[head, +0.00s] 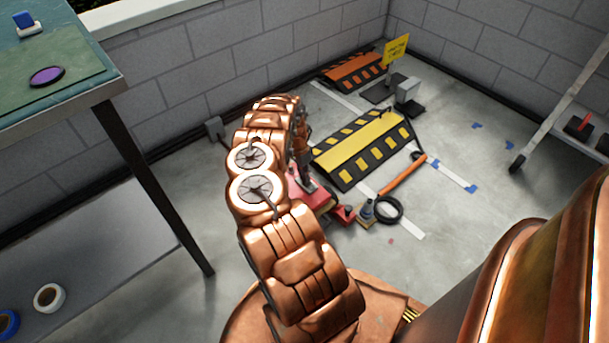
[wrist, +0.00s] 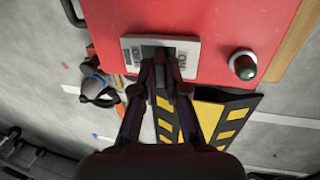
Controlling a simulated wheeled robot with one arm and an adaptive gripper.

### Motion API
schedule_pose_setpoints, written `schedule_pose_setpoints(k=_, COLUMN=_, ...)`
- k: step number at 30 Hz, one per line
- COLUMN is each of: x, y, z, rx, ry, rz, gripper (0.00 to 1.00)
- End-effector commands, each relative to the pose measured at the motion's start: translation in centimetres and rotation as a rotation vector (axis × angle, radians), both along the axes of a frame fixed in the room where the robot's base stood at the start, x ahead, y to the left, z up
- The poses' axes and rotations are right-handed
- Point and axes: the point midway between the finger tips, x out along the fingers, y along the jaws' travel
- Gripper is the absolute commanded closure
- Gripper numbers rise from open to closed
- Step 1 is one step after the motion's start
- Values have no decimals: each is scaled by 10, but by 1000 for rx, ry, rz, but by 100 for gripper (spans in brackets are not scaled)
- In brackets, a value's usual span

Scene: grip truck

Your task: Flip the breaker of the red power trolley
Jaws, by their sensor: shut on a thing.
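The red power trolley (wrist: 215,18) fills the top of the wrist view. In the head view its red body (head: 314,197) is low on the floor, partly hidden behind my arm. The breaker (wrist: 152,43) is a dark switch in a pale plate on the trolley's red face, with lettering on both sides of the switch. My gripper (wrist: 160,80) is at the plate, its fingers closed together on the breaker's lever. The fingertips hide most of the lever, so I cannot tell which way it points.
A dark round knob (wrist: 243,66) sits beside the plate. A yellow-black ramp (head: 365,150) lies beyond the trolley, and an orange one (head: 352,72) farther back. A green-topped table (head: 75,75) stands left. Floor at right is mostly clear.

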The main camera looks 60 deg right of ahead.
Motion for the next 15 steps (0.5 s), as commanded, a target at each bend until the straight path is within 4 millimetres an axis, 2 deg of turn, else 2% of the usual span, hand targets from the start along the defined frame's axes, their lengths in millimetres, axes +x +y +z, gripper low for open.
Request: schedule_pose_setpoints(k=15, x=3, y=-9, z=-2, rx=19, ry=119, rz=-2, gripper=100)
